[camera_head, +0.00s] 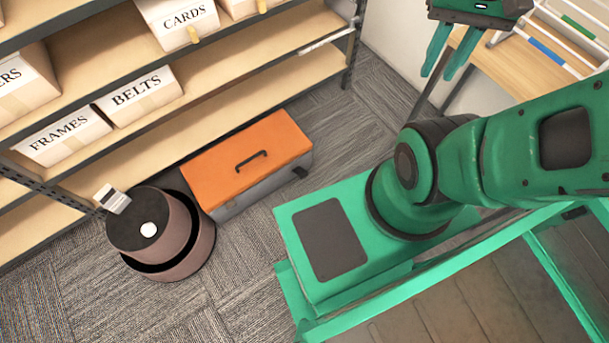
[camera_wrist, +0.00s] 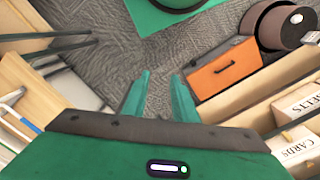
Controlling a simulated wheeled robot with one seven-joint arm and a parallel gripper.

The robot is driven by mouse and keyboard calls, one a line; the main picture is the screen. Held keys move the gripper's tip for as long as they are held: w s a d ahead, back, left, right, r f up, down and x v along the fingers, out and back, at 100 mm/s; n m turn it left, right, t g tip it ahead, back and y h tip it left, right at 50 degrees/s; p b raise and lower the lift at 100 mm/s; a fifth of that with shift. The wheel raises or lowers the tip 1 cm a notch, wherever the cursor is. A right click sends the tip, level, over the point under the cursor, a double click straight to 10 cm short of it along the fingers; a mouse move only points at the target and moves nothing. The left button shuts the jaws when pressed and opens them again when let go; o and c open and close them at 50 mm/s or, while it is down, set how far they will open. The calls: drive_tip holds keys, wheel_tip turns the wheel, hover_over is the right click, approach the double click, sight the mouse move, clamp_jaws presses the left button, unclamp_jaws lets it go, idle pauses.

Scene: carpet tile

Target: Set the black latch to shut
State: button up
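A box with an orange lid (camera_head: 235,157) and a grey body (camera_head: 262,190) sits on the carpet, its lid down. A black handle (camera_head: 252,160) lies on the lid. A small black part (camera_head: 300,172), perhaps the black latch, is on the grey body near its right end; its setting is too small to tell. The orange lid (camera_wrist: 228,66) also shows in the wrist view, right of the fingers; no latch is clear there. My gripper (camera_head: 437,76) is at the upper right, open and empty, well apart from the box. Its spread fingertips (camera_wrist: 161,75) show in the wrist view.
A shelf unit (camera_head: 210,85) with labelled bins stands behind the box. A round brown robot-like object (camera_head: 180,262) is at the box's left. A wooden table (camera_head: 530,62) with a white rack is at the upper right. Carpet (camera_head: 350,125) is clear right of the box.

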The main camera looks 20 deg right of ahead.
drive_tip(key=o, duration=0.5)
drive_tip(key=shift+w+d, duration=0.1)
drive_tip(key=shift+w, duration=0.1)
drive_tip(key=shift+o, duration=0.3)
drive_tip(key=w+d+f+n+h, duration=0.1)
drive_tip(key=w+d+f, duration=0.1)
drive_tip(key=w, duration=0.7)
drive_tip(key=shift+f, duration=0.7)
drive_tip(key=w+a+f+n+h, duration=0.1)
drive_tip(key=w+a+f+n, duration=0.1)
drive_tip(key=w+f, duration=0.9)
drive_tip(key=w+a+f+n, duration=0.25)
drive_tip(key=w+f, duration=0.65)
drive_tip(key=f, duration=0.5)
drive_tip(key=n+y, duration=0.2)
drive_tip(key=n, duration=0.1)
approach(304, 176)
wheel_tip(304, 176, down, 7)
drive_tip(key=shift+f, duration=0.25)
